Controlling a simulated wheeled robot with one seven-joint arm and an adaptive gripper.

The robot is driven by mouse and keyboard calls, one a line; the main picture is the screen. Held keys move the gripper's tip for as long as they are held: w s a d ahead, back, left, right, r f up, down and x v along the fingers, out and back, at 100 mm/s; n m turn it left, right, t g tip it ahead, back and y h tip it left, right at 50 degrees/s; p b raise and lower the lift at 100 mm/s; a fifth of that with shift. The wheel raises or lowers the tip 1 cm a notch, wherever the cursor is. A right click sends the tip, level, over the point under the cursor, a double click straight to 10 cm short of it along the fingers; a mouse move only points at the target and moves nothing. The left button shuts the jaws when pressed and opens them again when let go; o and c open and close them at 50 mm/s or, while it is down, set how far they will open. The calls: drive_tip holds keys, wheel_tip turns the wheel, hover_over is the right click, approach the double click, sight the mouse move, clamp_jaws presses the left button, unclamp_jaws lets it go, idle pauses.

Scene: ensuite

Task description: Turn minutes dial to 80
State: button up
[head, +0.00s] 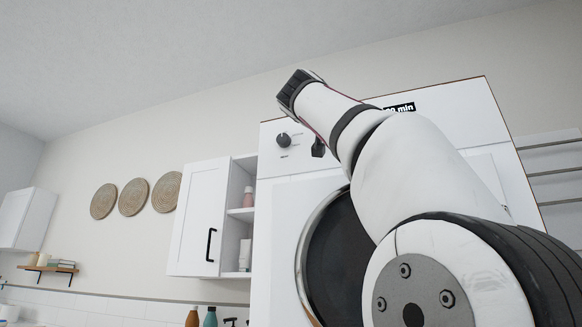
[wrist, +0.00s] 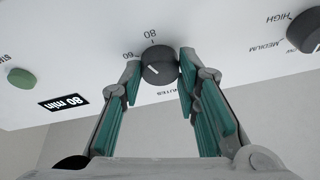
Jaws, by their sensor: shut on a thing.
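The minutes dial (wrist: 159,64) is a dark round knob on the white machine panel (wrist: 225,25), with a pale mark on its face. Numbers 60 and 80 are printed beside it, and part of the minutes label shows below it. My gripper (wrist: 161,68) has its teal-padded fingers on either side of the dial, shut on it. The black display (wrist: 64,102) reads 80 min. In the head view my arm hides the dial and the fingers, and the display (head: 403,108) is partly covered.
A second dark dial (wrist: 308,33), marked HIGH and MEDIUM, is at the right of the wrist view. A green button (wrist: 21,76) is at the left.

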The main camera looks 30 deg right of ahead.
drive_tip(key=shift+w+a+m+g+h+p, duration=0.1)
drive_tip(key=shift+m+g+h+p, duration=0.15)
drive_tip(key=shift+m+g, duration=0.9)
drive_tip(key=shift+w+m+g+h+p, duration=0.15)
drive_tip(key=shift+m+g+h, duration=0.15)
drive_tip(key=shift+m, duration=1.55)
drive_tip(key=shift+s, duration=0.1)
drive_tip(key=o, duration=1.2)
drive_tip(key=shift+c, duration=0.2)
drive_tip(key=v, duration=1.2)
